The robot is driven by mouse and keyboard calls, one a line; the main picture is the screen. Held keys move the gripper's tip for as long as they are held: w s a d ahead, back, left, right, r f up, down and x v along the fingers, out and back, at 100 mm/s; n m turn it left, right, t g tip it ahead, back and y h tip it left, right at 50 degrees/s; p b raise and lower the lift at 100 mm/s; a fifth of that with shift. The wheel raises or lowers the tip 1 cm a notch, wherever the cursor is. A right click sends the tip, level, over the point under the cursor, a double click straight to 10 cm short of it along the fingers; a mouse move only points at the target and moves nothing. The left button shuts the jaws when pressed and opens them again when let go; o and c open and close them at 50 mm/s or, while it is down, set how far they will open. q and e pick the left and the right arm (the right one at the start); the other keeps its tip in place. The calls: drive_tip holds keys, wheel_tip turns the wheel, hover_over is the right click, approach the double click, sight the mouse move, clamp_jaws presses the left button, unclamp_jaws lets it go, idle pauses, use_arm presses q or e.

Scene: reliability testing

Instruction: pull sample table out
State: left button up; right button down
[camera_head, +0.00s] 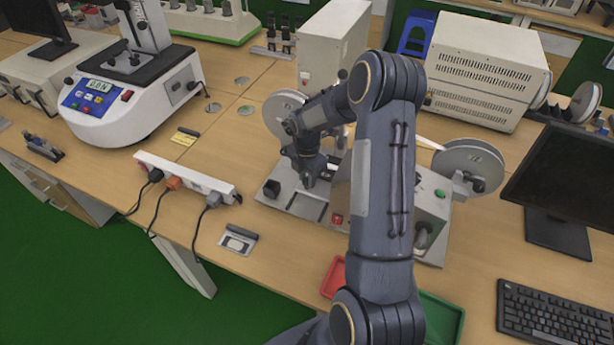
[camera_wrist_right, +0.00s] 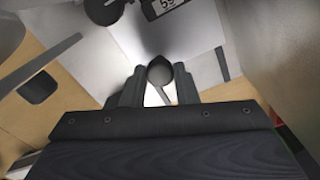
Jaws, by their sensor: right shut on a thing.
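The test machine stands on the wooden bench in the middle of the head view. Its metal sample table (camera_head: 305,208) lies low at the front; my right arm hides part of the machine. My right gripper (camera_head: 311,178) points down over the sample table. In the right wrist view, the two dark fingers of this gripper (camera_wrist_right: 158,88) are on either side of a dark round knob (camera_wrist_right: 159,71) and are shut on it. Bright metal surfaces show around the knob. My left gripper is not in view.
A white power strip (camera_head: 187,178) with plugs and cables lies left of the machine. A red tray (camera_head: 333,277) and a green tray (camera_head: 441,318) sit at the front edge. A monitor (camera_head: 565,180) and keyboard (camera_head: 553,315) stand at right.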

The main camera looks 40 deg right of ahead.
drive_tip(key=shift+s+a, duration=0.1)
drive_tip(key=shift+a, duration=0.25)
drive_tip(key=s+a+b, duration=0.2)
drive_tip(key=s+a, duration=0.2)
drive_tip(key=a, duration=0.5)
drive_tip(key=shift+s+b, duration=0.3)
drive_tip(key=shift+d, duration=0.1)
drive_tip(key=c, duration=1.1)
unclamp_jaws()
drive_tip(key=shift+c, duration=0.2)
wheel_tip(320, 180, up, 8)
